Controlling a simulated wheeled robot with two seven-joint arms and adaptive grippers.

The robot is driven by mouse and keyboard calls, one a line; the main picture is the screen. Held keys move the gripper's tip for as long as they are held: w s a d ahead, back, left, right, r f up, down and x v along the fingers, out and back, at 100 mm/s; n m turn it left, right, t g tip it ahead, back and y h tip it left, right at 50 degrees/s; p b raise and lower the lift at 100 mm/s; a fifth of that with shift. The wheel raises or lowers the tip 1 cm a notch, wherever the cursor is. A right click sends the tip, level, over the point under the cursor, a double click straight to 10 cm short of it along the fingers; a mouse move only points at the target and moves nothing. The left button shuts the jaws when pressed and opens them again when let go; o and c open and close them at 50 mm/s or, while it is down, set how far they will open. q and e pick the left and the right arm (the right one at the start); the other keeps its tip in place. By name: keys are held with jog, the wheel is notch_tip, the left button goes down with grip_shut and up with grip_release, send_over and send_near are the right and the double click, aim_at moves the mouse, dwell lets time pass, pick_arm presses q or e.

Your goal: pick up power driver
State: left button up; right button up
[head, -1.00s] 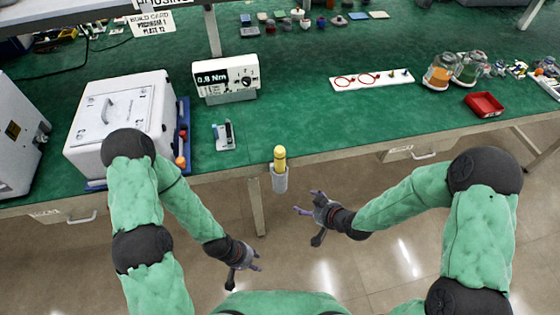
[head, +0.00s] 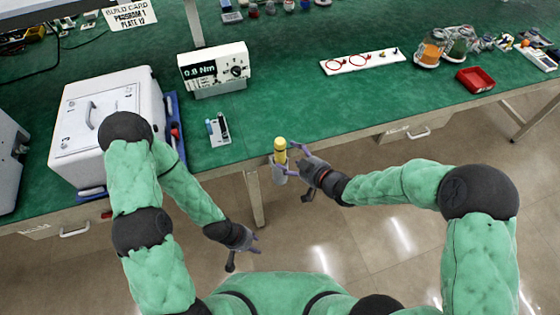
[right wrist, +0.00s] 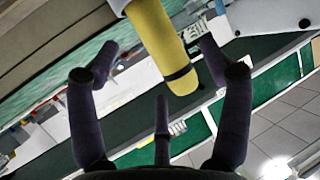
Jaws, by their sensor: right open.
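In the right wrist view the yellow driver (right wrist: 162,45) fills the upper middle, between the spread fingers. My right gripper (head: 293,158) is open, with its fingers around or close beside the driver; contact cannot be told. It also shows in the right wrist view (right wrist: 155,60). My left gripper (head: 257,245) hangs low in front of the table, away from the driver, with nothing visible in it; its fingers are small and unclear.
A white box (head: 105,125) stands on the green table at left. A torque display (head: 214,68) reads 0.8 Nm, with a small stand (head: 218,130) in front. A white board (head: 362,61), red tray (head: 475,79) and jars lie to the right. The table middle is clear.

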aim_at(282, 150)
jog(key=shift+b+x, duration=1.2)
jog(key=shift+x, duration=1.8)
jog(key=shift+w+d+r, duration=0.1)
jog(key=shift+w+r, duration=0.1)
grip_shut()
jog(key=shift+r, duration=0.1)
